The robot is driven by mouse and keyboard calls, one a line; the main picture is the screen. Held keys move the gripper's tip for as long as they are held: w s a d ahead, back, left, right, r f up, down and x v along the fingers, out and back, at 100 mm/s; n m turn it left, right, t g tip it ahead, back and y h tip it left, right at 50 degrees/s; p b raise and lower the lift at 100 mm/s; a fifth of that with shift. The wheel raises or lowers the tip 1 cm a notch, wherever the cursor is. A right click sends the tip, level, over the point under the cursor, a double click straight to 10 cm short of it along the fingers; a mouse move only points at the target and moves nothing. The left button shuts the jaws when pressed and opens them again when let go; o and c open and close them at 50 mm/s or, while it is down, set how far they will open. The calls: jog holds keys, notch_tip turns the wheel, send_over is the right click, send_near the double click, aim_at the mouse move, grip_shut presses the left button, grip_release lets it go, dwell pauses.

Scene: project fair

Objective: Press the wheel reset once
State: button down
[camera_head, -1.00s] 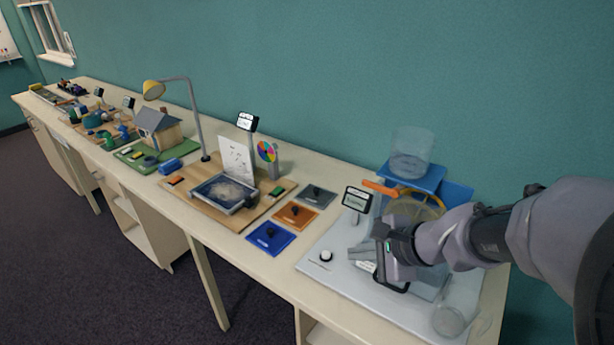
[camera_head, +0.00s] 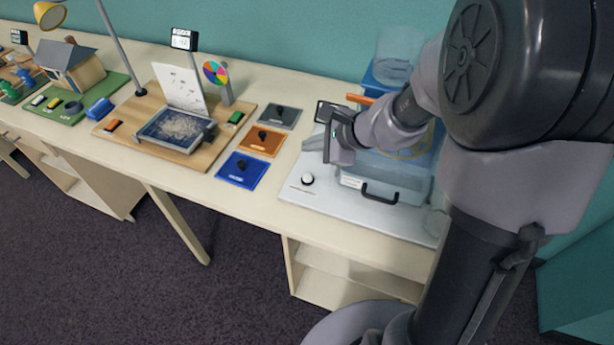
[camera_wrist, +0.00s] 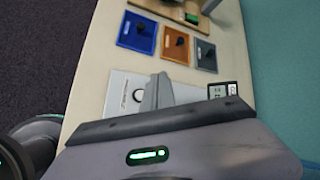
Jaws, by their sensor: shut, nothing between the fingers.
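A round white button (camera_head: 307,179) with a dark surround sits at the front left of a light grey board (camera_head: 292,193). Small print lies beside it, too small to read. The button also shows in the wrist view (camera_wrist: 139,95). A water wheel station (camera_head: 405,175) with a blue frame stands on the board; my arm hides much of its wheel. My gripper (camera_head: 334,161) is shut and empty, above the board, to the right of and behind the button. In the wrist view, its fingertips (camera_wrist: 159,84) are together just right of the button, with no contact visible.
A small display (camera_head: 333,112) stands behind my gripper. A black handle (camera_head: 380,196) is on the station's front. Blue (camera_head: 242,171), orange (camera_head: 262,141) and grey (camera_head: 279,116) plates with dark knobs lie left of the board. The board around the button is clear.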

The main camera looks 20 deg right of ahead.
aim_at(311, 179)
notch_tip(311, 179, down, 8)
jog(key=b, duration=0.6)
jog(key=shift+f+b, duration=0.1)
jog(key=shift+b, duration=0.3)
dwell(1.3)
jog(key=shift+f+b, duration=0.4)
jog(key=shift+b, duration=0.15)
jog(key=shift+f, duration=0.45)
dwell(0.3)
jog(key=shift+r, duration=0.1)
jog(key=shift+r+p, duration=0.45)
jog(key=shift+r, duration=0.35)
notch_tip(311, 179, up, 5)
jog(key=p, duration=0.4)
jog(key=shift+r, duration=0.1)
